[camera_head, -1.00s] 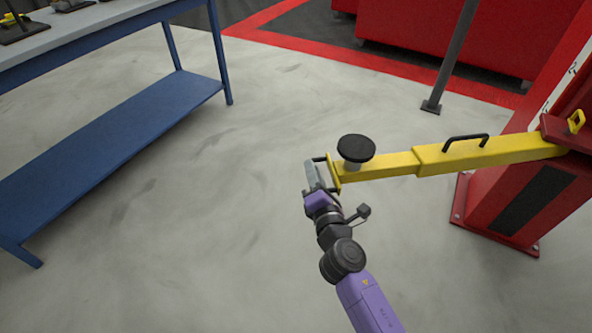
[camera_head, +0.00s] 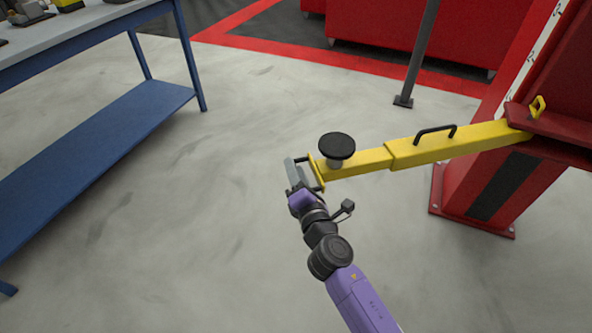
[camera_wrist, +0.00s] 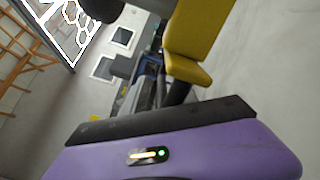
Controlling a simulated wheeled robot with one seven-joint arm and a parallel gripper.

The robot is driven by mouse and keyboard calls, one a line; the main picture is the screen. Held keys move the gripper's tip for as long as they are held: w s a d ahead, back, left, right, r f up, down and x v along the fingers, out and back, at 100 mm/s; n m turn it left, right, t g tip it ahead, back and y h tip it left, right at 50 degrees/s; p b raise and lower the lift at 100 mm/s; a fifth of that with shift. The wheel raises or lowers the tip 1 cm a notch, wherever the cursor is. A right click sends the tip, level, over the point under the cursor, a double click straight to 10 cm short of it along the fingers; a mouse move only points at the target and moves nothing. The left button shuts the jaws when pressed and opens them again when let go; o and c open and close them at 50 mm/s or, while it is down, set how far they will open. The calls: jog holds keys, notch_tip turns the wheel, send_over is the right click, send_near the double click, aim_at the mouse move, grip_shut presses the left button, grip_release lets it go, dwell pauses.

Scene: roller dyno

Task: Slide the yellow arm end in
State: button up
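The yellow lift arm (camera_head: 460,143) reaches left from a red post. Its thinner inner section (camera_head: 368,162) sticks out of the thicker outer sleeve. A round black pad (camera_head: 337,146) stands on the inner section near its end plate (camera_head: 317,174). A dark bar handle (camera_head: 300,160) is at that plate. My gripper (camera_head: 295,173) is at this handle, left of the plate. In the wrist view the yellow end (camera_wrist: 195,40) and a dark bar (camera_wrist: 180,93) lie just beyond my purple gripper body. The finger gap and any grip on the bar are hidden.
The red post (camera_head: 480,195) stands on a bolted base at right. A blue workbench (camera_head: 90,165) with a low shelf is at left. A thin grey post (camera_head: 415,60) and red cabinets (camera_head: 400,35) are behind. The floor between bench and arm is clear.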

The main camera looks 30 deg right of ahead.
jog(key=shift+s+a+f, duration=0.1)
jog(key=shift+s+f, duration=0.05)
jog(key=shift+s, duration=0.15)
jog(key=v, duration=0.7)
jog(key=shift+b, duration=0.4)
jog(key=shift+s, duration=0.15)
jog(key=s+a+f+m+g+y, duration=0.15)
jog(key=s+m, duration=0.35)
jog(key=s, duration=0.6)
jog(key=s+a+f+m+g+y, duration=0.1)
jog(key=s+a+f+m+y, duration=0.3)
jog(key=s, duration=0.8)
jog(key=s+r+m+h, duration=0.1)
jog(key=s+r+m, duration=0.9)
jog(key=s+m, duration=0.2)
notch_tip(320, 180, up, 17)
jog(key=p, duration=1.7)
jog(key=shift+s+m, duration=0.2)
jog(key=shift+m, duration=0.2)
